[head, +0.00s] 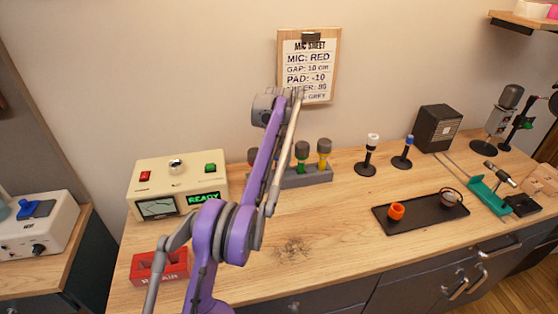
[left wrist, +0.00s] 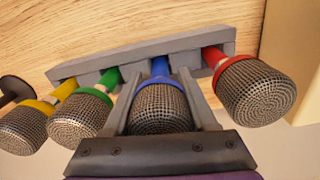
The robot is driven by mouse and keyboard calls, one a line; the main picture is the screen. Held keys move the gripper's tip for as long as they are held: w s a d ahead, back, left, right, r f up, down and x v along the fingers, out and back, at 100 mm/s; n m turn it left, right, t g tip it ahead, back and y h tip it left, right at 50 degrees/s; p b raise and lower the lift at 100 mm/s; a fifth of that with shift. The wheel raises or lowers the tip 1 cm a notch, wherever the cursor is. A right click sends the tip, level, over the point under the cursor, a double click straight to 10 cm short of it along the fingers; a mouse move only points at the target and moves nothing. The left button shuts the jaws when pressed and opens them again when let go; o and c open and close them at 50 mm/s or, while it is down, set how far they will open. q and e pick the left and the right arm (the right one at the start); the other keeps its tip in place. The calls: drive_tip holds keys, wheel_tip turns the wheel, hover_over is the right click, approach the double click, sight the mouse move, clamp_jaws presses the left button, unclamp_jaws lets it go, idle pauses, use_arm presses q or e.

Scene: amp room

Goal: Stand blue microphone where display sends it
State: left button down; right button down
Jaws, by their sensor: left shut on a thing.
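The blue-ringed microphone (left wrist: 158,100) stands in a slot of the grey rack (left wrist: 222,45), between the green microphone (left wrist: 85,108) and the red one (left wrist: 250,88). My left gripper (left wrist: 160,98) is shut on it, one finger on each side. In the head view my purple arm hides the blue microphone and the fingertips; the rack (head: 318,177) shows to the right of the arm. A tester box (head: 180,177) at the left has a display (head: 204,198) reading READY in green. My right gripper is not in view.
A yellow microphone (head: 324,150) is also racked. A red bin (head: 172,270), its label partly hidden, sits front left. Stands with white (head: 372,140) and blue (head: 408,140) tops are right of the rack. A black tray (head: 422,213) holds an orange cup. A clipboard (head: 308,70) reads MIC: RED.

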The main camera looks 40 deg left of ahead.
use_arm(q)
drive_tip(key=shift+f, duration=0.25)
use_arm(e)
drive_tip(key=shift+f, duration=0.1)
use_arm(q)
drive_tip(key=shift+c, duration=0.6)
unclamp_jaws()
wheel_tip(320, 180, up, 11)
drive_tip(key=p, duration=0.3)
drive_tip(key=shift+p, duration=0.35)
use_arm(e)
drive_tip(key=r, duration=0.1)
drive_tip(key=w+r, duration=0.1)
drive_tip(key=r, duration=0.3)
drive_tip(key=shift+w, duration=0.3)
use_arm(q)
drive_tip(key=shift+f, duration=0.1)
drive_tip(key=shift+d, duration=0.1)
